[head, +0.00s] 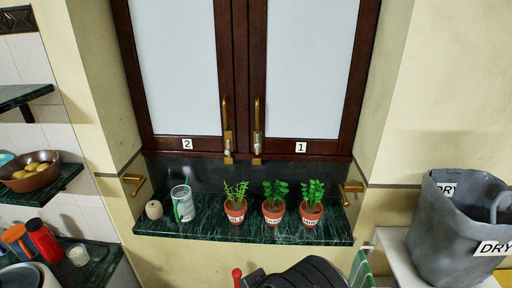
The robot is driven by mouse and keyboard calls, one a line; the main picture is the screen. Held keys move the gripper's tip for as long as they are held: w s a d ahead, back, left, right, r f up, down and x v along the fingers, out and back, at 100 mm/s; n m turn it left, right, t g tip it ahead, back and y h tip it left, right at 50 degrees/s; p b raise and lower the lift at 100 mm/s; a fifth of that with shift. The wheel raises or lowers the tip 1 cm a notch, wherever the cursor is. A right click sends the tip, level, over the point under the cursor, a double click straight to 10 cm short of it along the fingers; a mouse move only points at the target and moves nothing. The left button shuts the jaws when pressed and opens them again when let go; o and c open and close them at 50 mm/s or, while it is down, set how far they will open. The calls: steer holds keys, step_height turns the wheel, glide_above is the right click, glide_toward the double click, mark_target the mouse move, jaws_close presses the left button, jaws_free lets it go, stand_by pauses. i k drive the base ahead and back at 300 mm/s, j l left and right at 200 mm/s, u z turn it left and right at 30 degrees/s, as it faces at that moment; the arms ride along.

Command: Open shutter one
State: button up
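Shutter one (312,65) is the right-hand panel in the head view, a pale pane in a dark red-brown wood frame with a label "1" (301,148). It looks closed against the other shutter. Its brass handle (258,115) stands upright at its left edge, near the middle seam. Shutter two (178,65), labelled "2", is on the left and also looks closed, with its own brass handle (226,115). My gripper's fingers do not show. A dark rounded shape at the bottom edge may be part of my arm, but I cannot tell.
A green marble sill (190,232) below the shutters holds three potted plants (273,205), a clear mug (182,203) and a small round pot (153,209). Brass hooks flank it. Shelves with a fruit bowl (30,175) are left.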

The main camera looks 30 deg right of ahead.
mark_target(318, 52)
steer(key=z, duration=1.25)
